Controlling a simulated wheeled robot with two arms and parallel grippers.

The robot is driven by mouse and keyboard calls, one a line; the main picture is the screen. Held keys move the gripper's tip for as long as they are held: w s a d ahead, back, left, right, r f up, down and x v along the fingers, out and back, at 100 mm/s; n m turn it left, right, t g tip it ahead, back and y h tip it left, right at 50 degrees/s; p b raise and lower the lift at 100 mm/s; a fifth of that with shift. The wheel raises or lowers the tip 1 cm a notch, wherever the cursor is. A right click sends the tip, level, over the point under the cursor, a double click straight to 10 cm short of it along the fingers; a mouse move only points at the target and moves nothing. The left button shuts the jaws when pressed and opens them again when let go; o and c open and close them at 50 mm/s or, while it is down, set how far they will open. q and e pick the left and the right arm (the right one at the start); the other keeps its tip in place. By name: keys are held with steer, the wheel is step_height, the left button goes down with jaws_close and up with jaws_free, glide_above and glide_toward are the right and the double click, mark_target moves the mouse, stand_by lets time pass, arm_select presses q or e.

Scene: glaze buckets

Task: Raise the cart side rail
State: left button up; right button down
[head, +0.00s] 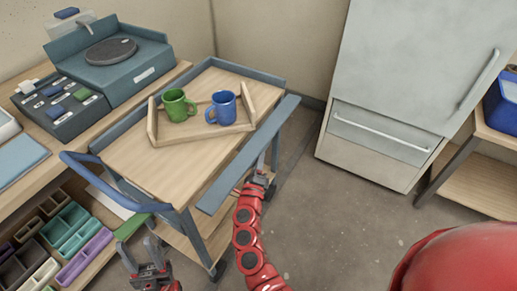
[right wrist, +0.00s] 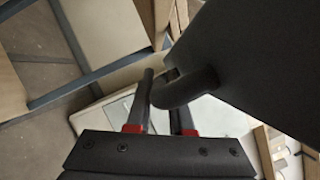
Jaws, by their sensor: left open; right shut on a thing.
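The cart (head: 135,165) has a wooden top with grey-blue edging. Its side rail (head: 248,155) is a long grey-blue panel along the cart's right side, with its broad face showing from above. In the right wrist view the rail is the large dark panel (right wrist: 260,65), with a dark curved handle (right wrist: 185,90) on it. My right gripper (head: 262,178) is at the rail's outer side, shut on the handle; its red-marked fingers (right wrist: 158,122) lie either side of it. My left gripper (head: 145,262) is open and empty, low beside the cart's near left corner.
A wooden tray (head: 203,134) on the cart holds a green mug (head: 174,105) and a blue mug (head: 222,107). A blue push handle (head: 110,190) is at the near end. A workbench stands left, a fridge (head: 400,80) back right. Floor to the right is clear.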

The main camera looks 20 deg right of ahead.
mark_target(262, 143)
steer(key=r+n+p, duration=0.1)
steer(key=n+p, duration=0.1)
steer(key=p, duration=0.3)
steer(key=r+n+g+y+p, duration=0.1)
steer(key=r+n+p, duration=0.1)
steer(key=p, duration=0.2)
steer(key=r+n+g+p, duration=0.1)
steer(key=n+p, duration=0.2)
steer(key=p, duration=0.2)
steer(key=shift+s+d+r+y+p, duration=0.2)
steer(key=shift+d+y+p, duration=0.1)
steer(key=shift+y+p, duration=0.1)
steer(key=n+g+p, duration=0.1)
steer(key=p, duration=0.2)
steer(key=r+n+g+p, duration=0.1)
steer(key=n+p, duration=0.1)
steer(key=p, duration=0.2)
steer(key=a+n+p, duration=0.1)
steer(key=n+p, duration=0.1)
steer(key=p, duration=0.1)
steer(key=shift+w+r+g+p, duration=0.2)
steer(key=shift+w+g+p, duration=0.2)
steer(key=shift+a+n+g+h+p, duration=0.1)
steer(key=shift+n+g+h+p, duration=0.2)
steer(key=shift+n, duration=0.2)
steer(key=shift+w+n+p, duration=0.2)
steer(key=shift+n+p, duration=0.1)
steer(key=shift+a+n+g+h, duration=0.25)
steer(key=shift+n+g+h, duration=0.05)
steer(key=shift+n+g, duration=0.1)
